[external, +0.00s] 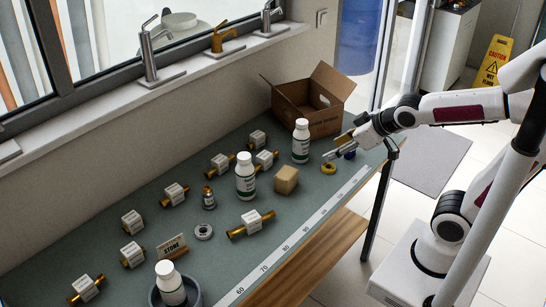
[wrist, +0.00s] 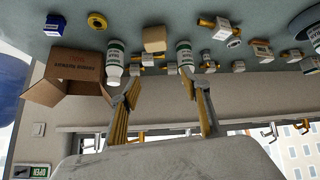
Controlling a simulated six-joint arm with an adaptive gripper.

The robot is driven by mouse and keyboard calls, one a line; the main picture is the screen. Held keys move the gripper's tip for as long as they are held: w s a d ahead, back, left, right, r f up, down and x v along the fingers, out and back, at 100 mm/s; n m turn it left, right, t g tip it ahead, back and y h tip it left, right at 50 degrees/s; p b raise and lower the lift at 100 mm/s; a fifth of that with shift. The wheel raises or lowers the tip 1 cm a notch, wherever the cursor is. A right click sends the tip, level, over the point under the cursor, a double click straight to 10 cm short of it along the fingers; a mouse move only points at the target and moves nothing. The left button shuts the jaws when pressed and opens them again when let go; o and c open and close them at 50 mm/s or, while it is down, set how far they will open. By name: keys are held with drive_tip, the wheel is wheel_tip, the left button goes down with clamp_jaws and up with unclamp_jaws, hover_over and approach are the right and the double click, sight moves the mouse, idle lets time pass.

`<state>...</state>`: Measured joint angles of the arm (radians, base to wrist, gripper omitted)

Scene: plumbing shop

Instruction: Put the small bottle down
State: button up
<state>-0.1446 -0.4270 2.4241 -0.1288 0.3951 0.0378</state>
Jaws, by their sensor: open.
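Larger white bottles stand upright: one beside the carton (external: 301,141), one mid-bench (external: 245,176), and one in a grey bowl at the front (external: 170,283).
An open cardboard carton (external: 300,118) stands at the far end, behind my gripper. A cardboard block (external: 286,179), a yellow ring (external: 328,169), a blue item (external: 350,154), a grey ring (external: 203,232) and several labelled brass fittings (external: 251,222) lie around. A ruler strip (external: 295,238) edges the bench.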

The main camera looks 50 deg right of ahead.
drive_tip(key=s+d+f+m+g, duration=0.2)
drive_tip(key=s+d+g, duration=0.1)
drive_tip(key=s, duration=1.2)
drive_tip(key=shift+d+h, duration=0.3)
drive_tip(key=shift+d, duration=0.25)
